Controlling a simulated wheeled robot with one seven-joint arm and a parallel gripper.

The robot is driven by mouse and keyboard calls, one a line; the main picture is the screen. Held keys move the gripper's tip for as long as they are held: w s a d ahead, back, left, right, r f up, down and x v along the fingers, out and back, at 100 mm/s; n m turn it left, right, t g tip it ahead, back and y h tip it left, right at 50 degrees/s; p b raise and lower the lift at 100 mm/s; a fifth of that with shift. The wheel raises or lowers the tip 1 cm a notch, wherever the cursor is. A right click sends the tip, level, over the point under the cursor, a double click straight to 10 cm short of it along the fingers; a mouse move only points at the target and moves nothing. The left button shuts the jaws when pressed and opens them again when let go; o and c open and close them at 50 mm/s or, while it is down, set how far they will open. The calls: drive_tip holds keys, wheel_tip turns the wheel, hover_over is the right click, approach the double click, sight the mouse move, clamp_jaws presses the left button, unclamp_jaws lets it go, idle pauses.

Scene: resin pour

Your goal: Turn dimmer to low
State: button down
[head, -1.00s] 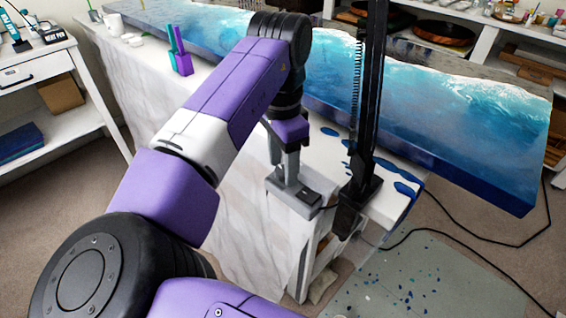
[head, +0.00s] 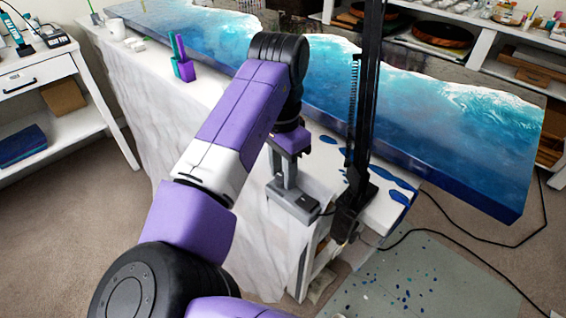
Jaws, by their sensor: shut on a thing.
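The dimmer appears to be the small grey box (head: 302,206) at the near corner of the white-draped table, with a dark cable at its right end. My gripper (head: 287,186) points down at the left part of this box. Its fingers are closed on what seems to be the dimmer's control, which they hide. The setting of the dimmer cannot be read from here.
A black upright stand (head: 362,120) rises just right of my gripper. A long blue resin slab (head: 440,110) lies behind, with blue spills on the cloth. Purple and teal pieces (head: 184,66) stand farther left. Cables cross the floor at right.

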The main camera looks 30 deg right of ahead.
sight(281, 176)
drive_tip(key=n+p, duration=0.1)
drive_tip(key=p, duration=0.1)
drive_tip(key=n+p, duration=0.4)
drive_tip(key=shift+r+p, duration=0.25)
drive_tip(key=shift+p, duration=0.15)
drive_tip(key=n+p, duration=0.2)
drive_tip(key=shift+f+n+p, duration=0.15)
drive_tip(key=shift+n+p, duration=0.15)
drive_tip(key=shift+p, duration=0.05)
drive_tip(key=shift+a+f, duration=0.1)
drive_tip(key=c, duration=1.1)
unclamp_jaws()
drive_tip(key=shift+o, duration=0.2)
wheel_tip(281, 176, up, 7)
drive_tip(key=shift+w+a+f+p, duration=0.1)
drive_tip(key=shift+w+f+p, duration=0.1)
drive_tip(key=shift+p, duration=0.7)
drive_tip(key=shift+s+r, duration=0.1)
drive_tip(key=shift+r, duration=0.5)
